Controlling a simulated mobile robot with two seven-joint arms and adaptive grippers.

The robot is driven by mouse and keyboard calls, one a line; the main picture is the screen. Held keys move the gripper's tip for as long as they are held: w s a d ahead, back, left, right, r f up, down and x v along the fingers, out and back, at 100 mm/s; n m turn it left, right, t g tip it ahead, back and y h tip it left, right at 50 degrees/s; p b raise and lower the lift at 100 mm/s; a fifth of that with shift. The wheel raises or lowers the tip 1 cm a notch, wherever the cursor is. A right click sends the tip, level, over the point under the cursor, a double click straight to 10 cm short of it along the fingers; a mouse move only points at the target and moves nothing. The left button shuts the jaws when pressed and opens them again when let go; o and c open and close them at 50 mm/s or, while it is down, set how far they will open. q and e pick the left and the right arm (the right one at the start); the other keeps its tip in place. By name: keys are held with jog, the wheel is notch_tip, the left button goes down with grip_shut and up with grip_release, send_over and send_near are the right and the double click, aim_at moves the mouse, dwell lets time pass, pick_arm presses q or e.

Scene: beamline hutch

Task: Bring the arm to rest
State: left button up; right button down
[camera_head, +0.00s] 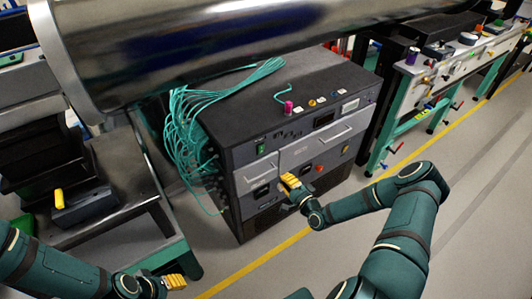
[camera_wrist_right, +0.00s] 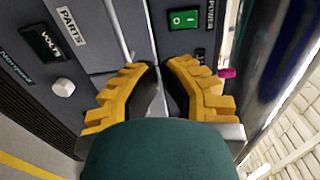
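My right arm (camera_head: 375,205) reaches in from the lower right, bent at the elbow. Its gripper (camera_head: 291,181) has yellow fingers and is in front of the grey cabinet's face (camera_head: 320,150). In the right wrist view the fingers (camera_wrist_right: 160,66) stand a little apart, with nothing seen held between them. A silver handle bar (camera_wrist_right: 119,32) runs behind the left finger there; I cannot tell whether they touch. My left arm (camera_head: 50,265) comes in low at the left. Its yellow-fingered gripper (camera_head: 175,281) is over the floor beside a green frame; its finger gap cannot be made out.
A large shiny metal cylinder (camera_head: 230,40) crosses above the cabinet. Teal cables (camera_head: 185,130) hang at its left side. A magenta knob-like piece (camera_head: 288,107) stands on its top. A dark bench (camera_head: 120,185) is at left, a workbench (camera_head: 440,70) at right.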

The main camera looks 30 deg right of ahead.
jog(key=s+a+n+g+y, duration=0.15)
jog(key=a+n+g, duration=0.25)
jog(key=a, duration=0.6)
jog(key=s+a+n+g+y, duration=0.15)
jog(key=a+n+g, duration=0.25)
jog(key=a, duration=0.5)
jog(key=s+a+r+n+g, duration=0.1)
jog(key=s+a+n+g, duration=0.2)
jog(key=s, duration=0.5)
jog(key=s+a+r+n+g, duration=0.2)
jog(key=s+a+n+g, duration=0.2)
jog(key=s, duration=0.3)
jog(key=shift+s+a+g+h, duration=0.4)
jog(key=shift+a, duration=0.15)
jog(key=shift+r, duration=0.1)
